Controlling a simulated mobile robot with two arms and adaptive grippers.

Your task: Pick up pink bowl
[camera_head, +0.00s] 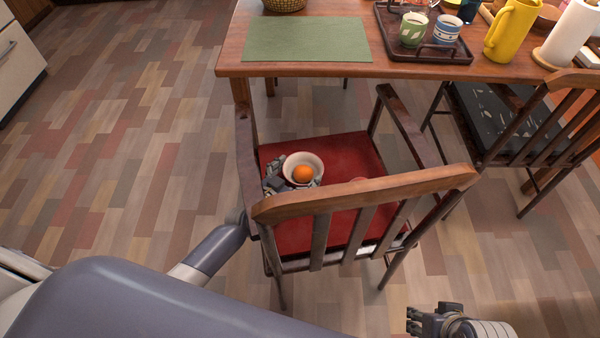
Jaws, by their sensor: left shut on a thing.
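A pale pink bowl (290,164) with an orange fruit (303,174) in it is at the red chair seat (345,152), left of its middle. I cannot tell whether the bowl rests on the seat or is just above it. My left gripper (288,177) reaches in from the left, beside the chair, and is shut on the bowl at its left side. The chair's back hides part of the seat. My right gripper (422,320) is at the bottom edge, away from the bowl; its fingers are too unclear to tell their opening.
The wooden chair (365,191) has armrests and a slatted back near my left arm. Behind it stands a table (300,69) with a green placemat (306,39), a tray with cups (425,52) and a yellow pitcher (511,30). Another chair stands right. Floor at left is clear.

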